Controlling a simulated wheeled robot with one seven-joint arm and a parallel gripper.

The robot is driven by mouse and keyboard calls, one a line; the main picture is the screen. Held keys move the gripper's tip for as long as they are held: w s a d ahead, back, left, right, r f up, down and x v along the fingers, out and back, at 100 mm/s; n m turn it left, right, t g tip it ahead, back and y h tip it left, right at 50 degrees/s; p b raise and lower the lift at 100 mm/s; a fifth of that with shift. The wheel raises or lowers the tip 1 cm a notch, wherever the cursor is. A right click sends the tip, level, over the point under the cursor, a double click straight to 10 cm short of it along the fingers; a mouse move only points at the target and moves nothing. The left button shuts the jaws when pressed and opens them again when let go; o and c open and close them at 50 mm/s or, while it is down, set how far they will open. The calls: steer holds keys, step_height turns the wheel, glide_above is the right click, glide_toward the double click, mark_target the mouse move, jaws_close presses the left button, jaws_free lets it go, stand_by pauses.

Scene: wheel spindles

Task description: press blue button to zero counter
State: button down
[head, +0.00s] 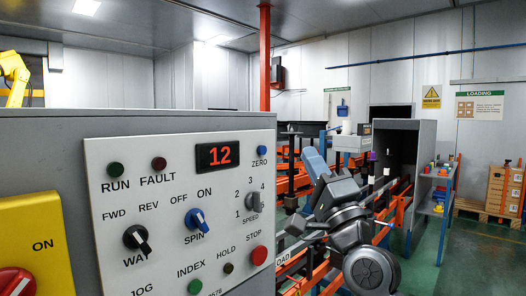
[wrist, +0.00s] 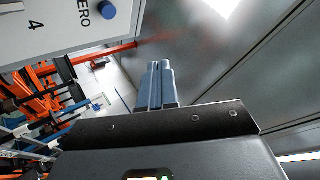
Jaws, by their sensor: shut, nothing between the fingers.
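The blue button (head: 262,150) labelled ZERO sits at the upper right of the white control panel (head: 120,275). The counter display (head: 220,155) on that panel reads a red 12. In the wrist view the blue button (wrist: 107,10) is at the top, left of my fingers. My gripper (wrist: 159,66) is shut and empty, its two blue-grey fingers side by side. In the head view my gripper (head: 309,152) is right of the panel, apart from the button, with my dark arm below it.
The panel also carries a blue SPIN knob (head: 196,219), a black WAY knob (head: 136,239), a grey SPEED knob (head: 252,202) and a red STOP button (head: 259,255). A yellow box (head: 35,225) with a red knob is at left. Orange racks (head: 290,180) stand behind.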

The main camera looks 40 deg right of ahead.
steer(key=w, duration=0.8)
steer(key=shift+w, duration=0.25)
steer(key=shift+a, duration=0.1)
stand_by(1.8)
steer(key=shift+w, duration=0.45)
steer(key=shift+w, duration=0.4)
stand_by(0.6)
steer(key=shift+s, duration=0.85)
steer(key=shift+s, duration=2.5)
